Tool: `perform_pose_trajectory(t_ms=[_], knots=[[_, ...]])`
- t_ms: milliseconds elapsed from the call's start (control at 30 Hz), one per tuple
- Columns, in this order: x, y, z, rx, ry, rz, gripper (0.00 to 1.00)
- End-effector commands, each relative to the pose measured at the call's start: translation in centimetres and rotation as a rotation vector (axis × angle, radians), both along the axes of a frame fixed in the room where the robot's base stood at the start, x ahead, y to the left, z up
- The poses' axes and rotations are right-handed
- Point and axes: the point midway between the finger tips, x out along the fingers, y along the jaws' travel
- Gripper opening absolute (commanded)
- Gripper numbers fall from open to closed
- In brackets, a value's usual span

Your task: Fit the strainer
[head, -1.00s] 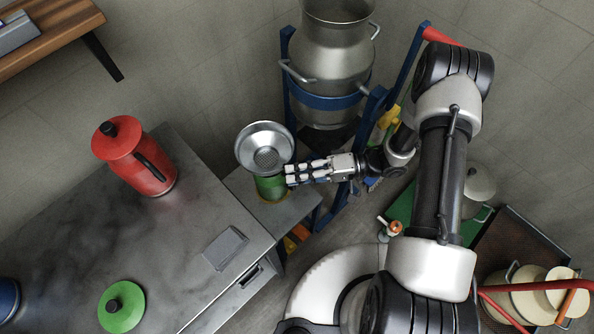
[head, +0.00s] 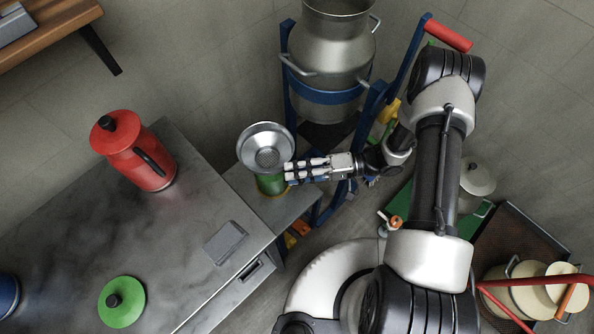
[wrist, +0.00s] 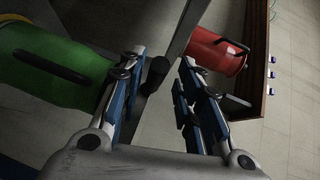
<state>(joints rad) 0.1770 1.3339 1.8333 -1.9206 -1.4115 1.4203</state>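The strainer is a round, shiny metal bowl with a perforated centre (head: 265,139). It appears to sit over the mouth of a green can (head: 270,184), but the contact is not clear. My gripper (head: 291,170) is just right of the can, close below the strainer's rim, fingers pointing left. In the wrist view my gripper (wrist: 160,75) has its two fingers apart, with a dark narrow thing visible between them that I cannot identify. The green can (wrist: 55,68), with its dark handle, is left of the fingers there. The strainer cannot be made out in the wrist view.
A large metal churn (head: 332,50) stands in a blue frame (head: 372,105) behind my gripper. A red jug (head: 140,155), a green lid (head: 122,304) and a grey block (head: 225,242) are on the steel table (head: 75,225). Pots (head: 530,292) stand at lower right.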

Motion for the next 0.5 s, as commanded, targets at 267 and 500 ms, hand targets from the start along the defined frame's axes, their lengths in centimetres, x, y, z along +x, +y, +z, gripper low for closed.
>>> perform_pose_trajectory(t_ms=[267, 500], knots=[[0.0, 0.0, -0.1, -0.001, 0.001, 0.000, 0.36], [0.5, -2.0, 0.3, -0.001, -0.002, -0.005, 0.36]])
